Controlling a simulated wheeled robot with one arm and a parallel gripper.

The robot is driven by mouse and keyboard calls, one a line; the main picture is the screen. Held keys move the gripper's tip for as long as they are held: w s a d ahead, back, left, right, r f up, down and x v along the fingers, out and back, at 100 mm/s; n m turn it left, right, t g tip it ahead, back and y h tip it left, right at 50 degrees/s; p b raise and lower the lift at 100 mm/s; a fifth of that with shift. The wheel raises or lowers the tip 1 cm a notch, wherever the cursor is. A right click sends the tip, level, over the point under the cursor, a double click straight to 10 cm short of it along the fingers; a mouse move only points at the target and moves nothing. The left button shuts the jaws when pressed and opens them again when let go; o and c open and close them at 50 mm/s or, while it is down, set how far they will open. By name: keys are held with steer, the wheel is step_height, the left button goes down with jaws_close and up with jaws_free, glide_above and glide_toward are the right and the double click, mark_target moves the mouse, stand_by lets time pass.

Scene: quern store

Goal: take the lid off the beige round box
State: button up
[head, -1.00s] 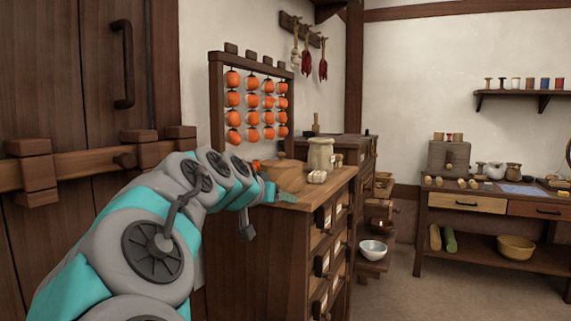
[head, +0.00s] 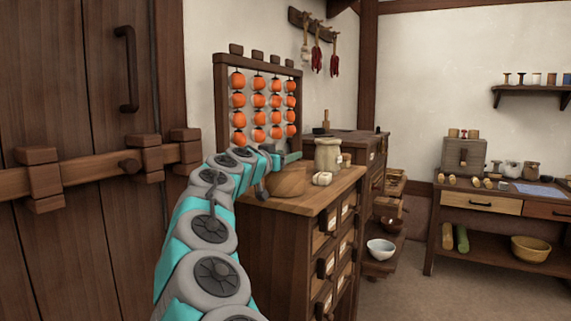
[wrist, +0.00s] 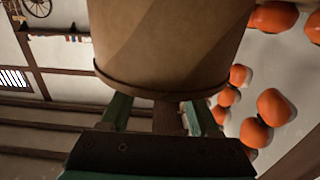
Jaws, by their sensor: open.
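The beige round box (head: 288,183) looks tan-brown and stands on top of the wooden drawer cabinet, left of a pale jar. In the wrist view its curved wall and rim (wrist: 170,45) fill the upper middle, very close to my gripper. My gripper (head: 283,158) is at the height of the box top in the head view. In the wrist view the fingers of my gripper (wrist: 158,115) are apart, with a brown upright piece (wrist: 167,118) between them. It looks like the lid's knob, but I cannot tell whether the fingers touch it. The lid appears seated.
A rack of hanging orange fruit (head: 258,105) is just behind my gripper. Open floor lies right of the cabinet.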

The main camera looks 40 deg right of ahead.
steer(key=shift+x, duration=1.25)
jaws_close()
